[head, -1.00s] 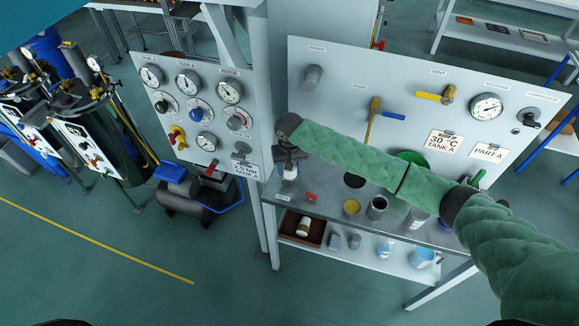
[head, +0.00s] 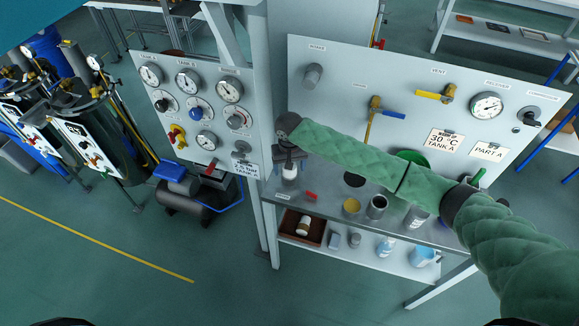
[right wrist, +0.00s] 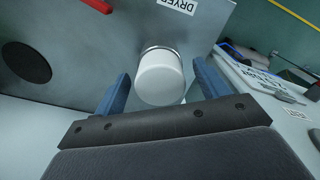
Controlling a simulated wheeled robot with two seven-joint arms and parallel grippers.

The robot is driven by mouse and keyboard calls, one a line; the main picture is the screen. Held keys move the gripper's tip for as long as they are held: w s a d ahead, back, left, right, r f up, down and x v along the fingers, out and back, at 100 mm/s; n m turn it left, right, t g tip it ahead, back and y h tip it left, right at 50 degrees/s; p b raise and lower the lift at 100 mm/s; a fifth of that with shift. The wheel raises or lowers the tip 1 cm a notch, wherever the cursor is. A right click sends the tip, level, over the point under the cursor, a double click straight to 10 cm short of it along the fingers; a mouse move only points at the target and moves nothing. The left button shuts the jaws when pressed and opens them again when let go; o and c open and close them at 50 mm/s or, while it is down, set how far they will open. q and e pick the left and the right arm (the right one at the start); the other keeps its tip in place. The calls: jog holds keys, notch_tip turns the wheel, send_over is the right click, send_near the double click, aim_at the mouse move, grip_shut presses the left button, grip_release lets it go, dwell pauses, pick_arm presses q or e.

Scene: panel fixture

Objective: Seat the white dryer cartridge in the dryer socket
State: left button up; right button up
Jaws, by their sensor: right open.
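The white dryer cartridge (right wrist: 160,80) stands upright at the bench in the right wrist view, beside the DRYER label (right wrist: 177,5). A metallic ring (right wrist: 158,49), seemingly the dryer socket's rim, shows around its far end; I cannot tell how deep it sits. My right gripper (right wrist: 161,72) is open, with one blue finger on each side of the cartridge and visible gaps. In the head view the cartridge (head: 290,172) shows just below my right gripper (head: 289,160). My left gripper is not in view.
A red piece (head: 311,196) lies on the bench right of the cartridge, with a dark round opening (head: 354,180) and cups (head: 377,206) farther right. The gauge panel (head: 200,110) stands close on the left. A brown tray (head: 290,232) with a white container is on the lower shelf.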

jog(key=shift+r, duration=0.2)
jog(key=shift+r+b, duration=0.5)
jog(key=shift+r, duration=0.1)
notch_tip(320, 180, up, 5)
jog(key=shift+f+b, duration=0.1)
jog(key=shift+b, duration=0.95)
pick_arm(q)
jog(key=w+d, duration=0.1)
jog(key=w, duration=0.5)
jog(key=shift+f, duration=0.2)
pick_arm(e)
jog(key=shift+r, duration=0.7)
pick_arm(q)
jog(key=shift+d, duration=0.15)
